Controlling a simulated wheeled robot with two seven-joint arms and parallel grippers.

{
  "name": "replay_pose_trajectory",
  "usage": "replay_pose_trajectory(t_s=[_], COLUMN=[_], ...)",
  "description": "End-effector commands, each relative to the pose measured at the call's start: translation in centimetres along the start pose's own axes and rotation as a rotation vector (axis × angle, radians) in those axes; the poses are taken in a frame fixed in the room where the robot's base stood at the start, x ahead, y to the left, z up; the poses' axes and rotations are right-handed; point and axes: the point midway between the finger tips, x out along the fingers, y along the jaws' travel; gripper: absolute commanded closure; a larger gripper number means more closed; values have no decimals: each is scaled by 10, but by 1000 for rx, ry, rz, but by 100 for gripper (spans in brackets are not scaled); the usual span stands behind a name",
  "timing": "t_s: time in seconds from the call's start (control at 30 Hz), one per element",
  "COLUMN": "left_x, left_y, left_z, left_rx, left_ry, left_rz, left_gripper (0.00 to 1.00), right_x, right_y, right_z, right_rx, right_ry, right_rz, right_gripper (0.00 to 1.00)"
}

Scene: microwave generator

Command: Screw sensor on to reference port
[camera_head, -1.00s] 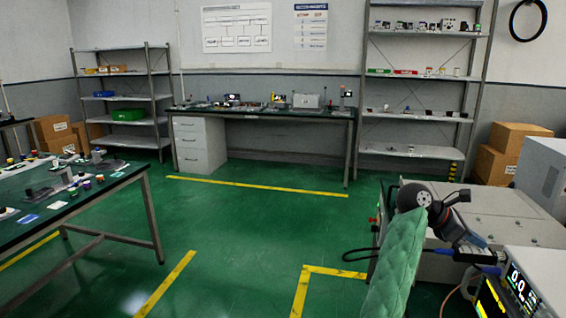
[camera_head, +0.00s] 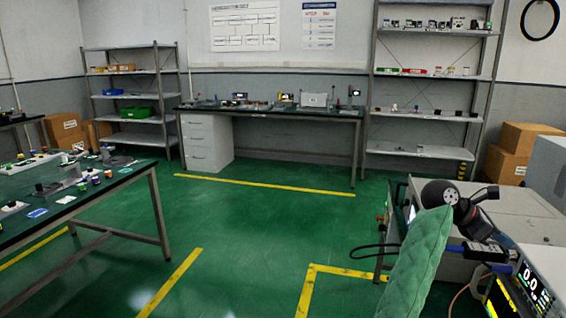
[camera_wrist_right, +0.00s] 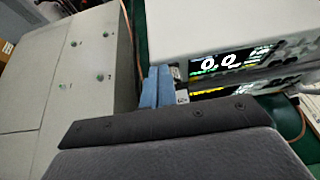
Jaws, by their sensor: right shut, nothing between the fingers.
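A dark cylindrical body with a blue end (camera_head: 487,252), apparently the sensor, has a black cable at its left and lies close to the front of a meter (camera_head: 532,283) reading 0.0. The meter's display also shows in the right wrist view (camera_wrist_right: 218,62). The reference port cannot be made out. My right gripper (camera_head: 507,243) is just above the sensor's blue end. In the right wrist view its blue fingers (camera_wrist_right: 157,84) are shut with nothing between them, beside a small white-labelled part (camera_wrist_right: 182,97). Whether they touch it cannot be told. My left gripper is out of view.
A second unit with a yellow display (camera_head: 497,300) sits below the meter. A large pale cabinet (camera_head: 525,215) stands behind my arm. A cluttered green-topped table (camera_head: 125,182) is at left, a bench and shelves at the back. The middle floor is clear.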

Motion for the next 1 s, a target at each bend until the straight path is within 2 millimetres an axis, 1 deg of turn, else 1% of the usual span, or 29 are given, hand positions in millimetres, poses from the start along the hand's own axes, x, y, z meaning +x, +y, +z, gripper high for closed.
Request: replay_pose_trajectory(t_s=[1.0], left_x=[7], left_y=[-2], left_z=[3], left_rx=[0], left_ry=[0], left_rz=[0], left_gripper=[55], right_x=[2], right_y=[-2], right_z=[-5], right_rx=[-1], right_ry=[1], right_rz=[0], right_gripper=[100])
